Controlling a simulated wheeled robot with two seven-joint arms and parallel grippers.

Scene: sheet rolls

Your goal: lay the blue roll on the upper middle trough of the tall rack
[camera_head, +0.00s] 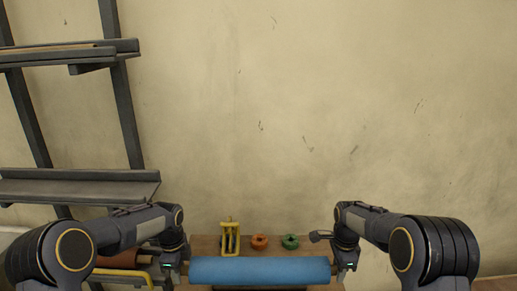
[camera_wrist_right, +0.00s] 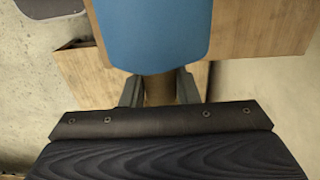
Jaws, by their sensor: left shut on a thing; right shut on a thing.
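The blue roll (camera_head: 260,270) lies level, left to right, at the bottom of the head view. My left gripper (camera_head: 174,266) is shut at its left end and my right gripper (camera_head: 343,266) at its right end. In the right wrist view, the right fingers (camera_wrist_right: 159,92) close on the brown core stub that sticks out of the blue roll (camera_wrist_right: 155,30). The tall rack (camera_head: 125,110) stands at the left, with an upper trough (camera_head: 70,53) and a lower trough (camera_head: 80,188) visible.
A wooden top (camera_head: 205,243) lies behind and below the roll, bearing a yellow frame (camera_head: 230,240), an orange ring (camera_head: 259,242) and a green ring (camera_head: 290,242). A brown-red roll (camera_head: 117,260) shows low at the left, near the rack. The wall (camera_head: 300,110) behind is bare.

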